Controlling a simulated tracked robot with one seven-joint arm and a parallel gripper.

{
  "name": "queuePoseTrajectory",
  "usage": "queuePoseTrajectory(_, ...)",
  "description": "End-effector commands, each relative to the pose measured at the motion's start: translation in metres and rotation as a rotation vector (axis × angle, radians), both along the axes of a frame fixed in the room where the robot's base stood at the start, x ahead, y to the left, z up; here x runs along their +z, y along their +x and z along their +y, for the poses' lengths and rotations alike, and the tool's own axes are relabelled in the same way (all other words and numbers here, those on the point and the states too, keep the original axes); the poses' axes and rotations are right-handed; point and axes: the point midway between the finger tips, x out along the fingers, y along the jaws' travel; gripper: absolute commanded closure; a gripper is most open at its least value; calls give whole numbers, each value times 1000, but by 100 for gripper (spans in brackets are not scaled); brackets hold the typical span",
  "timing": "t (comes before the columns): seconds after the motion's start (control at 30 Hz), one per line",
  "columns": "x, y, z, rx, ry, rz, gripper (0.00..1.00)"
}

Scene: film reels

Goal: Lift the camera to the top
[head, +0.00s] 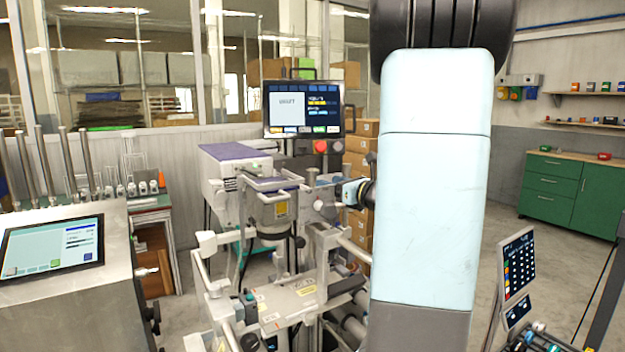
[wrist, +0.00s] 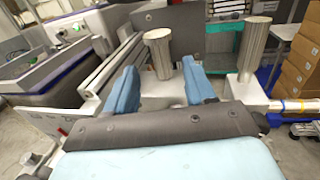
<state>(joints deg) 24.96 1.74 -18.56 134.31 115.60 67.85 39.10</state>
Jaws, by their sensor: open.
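A machine unit with a purple top and a yellow label (head: 281,208) stands in the middle of the head view, with a dark round part under it. It may be the camera, but I cannot tell for sure. My gripper (head: 345,191) is just right of this unit, partly hidden behind my arm. In the wrist view my gripper (wrist: 158,68) has its two blue fingers apart. A metal cylindrical knob (wrist: 160,48) shows between the fingers, and I cannot tell whether they touch it. A second metal post (wrist: 255,45) stands to its right.
A monitor (head: 303,109) stands behind the machine. A touch panel (head: 55,248) on a metal cabinet is at left, and a keypad panel (head: 517,262) is at right. Green drawers (head: 550,190) line the right wall. Cardboard boxes (wrist: 295,75) are at right in the wrist view. Bare floor shows at right.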

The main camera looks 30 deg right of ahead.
Motion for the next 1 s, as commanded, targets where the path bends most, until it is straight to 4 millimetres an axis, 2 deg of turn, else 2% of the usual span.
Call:
queuePoseTrajectory(0.3,0,54,13,2,1,1,46)
queuePoseTrajectory(0.5,0,75,18,2,0,-1,46)
queuePoseTrajectory(0.93,0,83,19,-1,1,-1,46)
queuePoseTrajectory(1.0,0,83,19,0,1,-1,52)
